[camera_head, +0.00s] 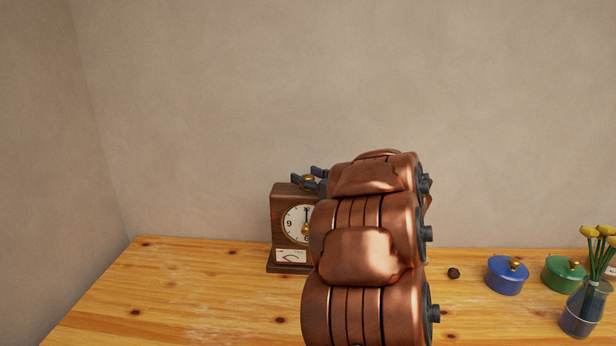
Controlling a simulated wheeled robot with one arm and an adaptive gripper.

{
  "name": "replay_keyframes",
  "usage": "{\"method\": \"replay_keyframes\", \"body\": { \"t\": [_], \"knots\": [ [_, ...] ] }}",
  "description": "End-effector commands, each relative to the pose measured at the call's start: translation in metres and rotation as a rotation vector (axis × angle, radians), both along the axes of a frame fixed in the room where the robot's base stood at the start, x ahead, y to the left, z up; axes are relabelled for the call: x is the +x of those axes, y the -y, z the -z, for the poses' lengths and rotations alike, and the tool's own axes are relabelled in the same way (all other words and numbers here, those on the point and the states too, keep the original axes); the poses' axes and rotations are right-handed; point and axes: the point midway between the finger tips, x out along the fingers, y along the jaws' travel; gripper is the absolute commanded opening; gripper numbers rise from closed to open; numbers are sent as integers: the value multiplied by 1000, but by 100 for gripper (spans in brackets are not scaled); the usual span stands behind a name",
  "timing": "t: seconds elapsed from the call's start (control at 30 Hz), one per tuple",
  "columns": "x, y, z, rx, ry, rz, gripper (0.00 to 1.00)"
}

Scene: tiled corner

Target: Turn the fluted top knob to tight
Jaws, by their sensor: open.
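A dark wooden box (283,203) with a white dial face (296,224) and a small gauge label stands at the back of the table, left of centre. A small brass-coloured bit (309,177) shows above its top; it looks like the top knob, but its fluting is too small to tell. My gripper (309,179) is open at the top of the box, its dark fingers beside the brass bit. I cannot tell whether they touch it. My copper arm hides the right part of the box and much of the gripper.
Farther right stand a blue lidded pot (506,277), a green lidded pot (562,274) and a glass vase (584,308) with yellow flowers. The wooden table (190,295) is clear at the left; walls stand behind and left.

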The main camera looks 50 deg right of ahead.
Motion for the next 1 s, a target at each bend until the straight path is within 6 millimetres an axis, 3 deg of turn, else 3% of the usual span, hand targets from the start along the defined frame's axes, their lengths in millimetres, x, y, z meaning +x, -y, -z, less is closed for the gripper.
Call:
{"method": "replay_keyframes", "body": {
  "t": [0.07, 0.6, 1.0],
  "knots": [
    [0, 0, 0, 0, 0, 0, 58],
    [0, 0, 0, 0, 0, 1, 2],
    [0, -1, 2, 3, 0, 59, 0]
  ]
}}
